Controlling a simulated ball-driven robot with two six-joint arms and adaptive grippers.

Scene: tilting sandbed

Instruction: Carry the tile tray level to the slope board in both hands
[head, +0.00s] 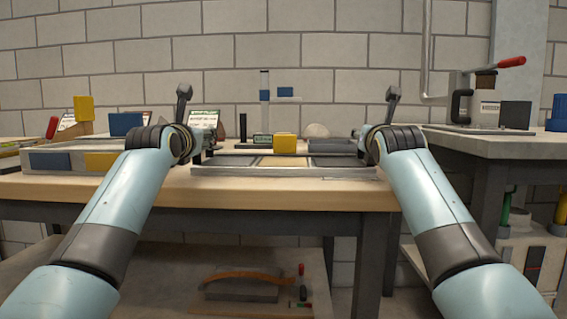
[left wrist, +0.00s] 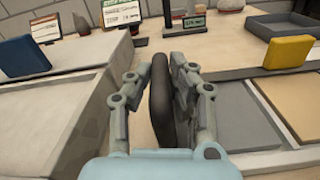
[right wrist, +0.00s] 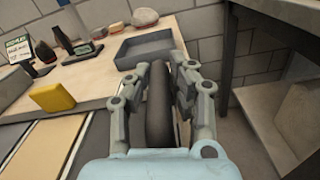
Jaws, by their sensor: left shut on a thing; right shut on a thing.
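The tile tray (head: 285,172) lies across the middle of the wooden table in the head view, looking level, with grey and tan tiles side by side. I cannot tell whether it touches the table. My left gripper (head: 197,142) is at its left end, shut on a dark upright handle (left wrist: 160,100). My right gripper (head: 368,142) is at its right end, shut on the other dark handle (right wrist: 158,108). My wrists partly hide both grippers in the head view. A yellow block (head: 285,143) stands at the tray's far side. I cannot surely identify the slope board.
A long pale box (head: 65,171) with blue and yellow pieces on its front stands close left of the tray. Behind are small sign cards (head: 204,118), a post with blue parts (head: 265,95) and a dark open tray (right wrist: 145,48). A side bench (head: 500,143) stands right.

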